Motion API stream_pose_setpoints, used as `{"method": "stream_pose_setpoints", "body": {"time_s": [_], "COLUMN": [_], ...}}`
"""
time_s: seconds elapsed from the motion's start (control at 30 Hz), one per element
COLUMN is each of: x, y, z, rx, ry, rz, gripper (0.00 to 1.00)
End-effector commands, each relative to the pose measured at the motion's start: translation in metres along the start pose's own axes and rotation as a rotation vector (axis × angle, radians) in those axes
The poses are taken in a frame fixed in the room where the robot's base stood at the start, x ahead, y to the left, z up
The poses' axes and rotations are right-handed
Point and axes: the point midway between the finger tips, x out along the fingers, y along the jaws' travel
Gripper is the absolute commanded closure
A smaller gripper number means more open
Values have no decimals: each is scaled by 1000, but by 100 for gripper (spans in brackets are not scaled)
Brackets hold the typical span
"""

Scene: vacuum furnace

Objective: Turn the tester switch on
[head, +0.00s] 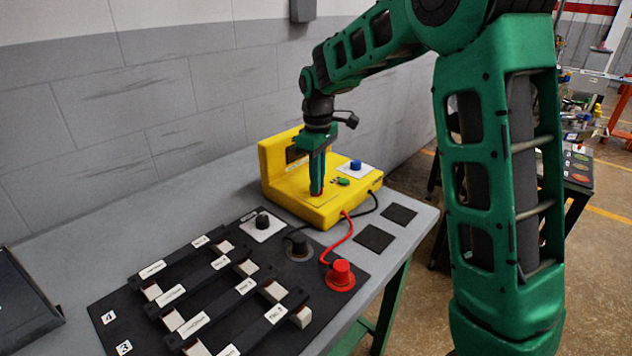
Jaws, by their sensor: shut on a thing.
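The yellow tester (285,188) stands on the grey bench against the wall. My green gripper (317,190) points straight down onto the tester's top face. Its fingers are shut on a small red part, which I take to be the tester switch (316,194). The fingers hide most of that part, so its position cannot be told. A green button (343,181) and a blue knob (356,165) on a white plate sit to the right of the fingers.
Red and black cables run from the tester to a red plug (341,274) and a black plug (298,244). A black board (120,305) with labelled bars lies in front, with a black knob (262,220). Two dark square pads (374,238) lie near the bench's right edge.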

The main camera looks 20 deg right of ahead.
Motion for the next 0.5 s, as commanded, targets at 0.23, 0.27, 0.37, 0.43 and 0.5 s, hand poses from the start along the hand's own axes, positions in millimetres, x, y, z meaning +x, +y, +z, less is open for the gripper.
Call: {"method": "stream_pose_setpoints", "body": {"time_s": [0.23, 0.27, 0.37, 0.43, 0.5], "x": [-1, -1, -2, -2, -2], "y": [2, 2, 2, 1, 2], "z": [0, 0, 0, -1, 0], "rx": [238, 267, 361, 421, 480], "ry": [5, 5, 5, 6, 6], "rz": [4, 4, 5, 4, 4], "gripper": [100, 100, 100, 100, 100]}}
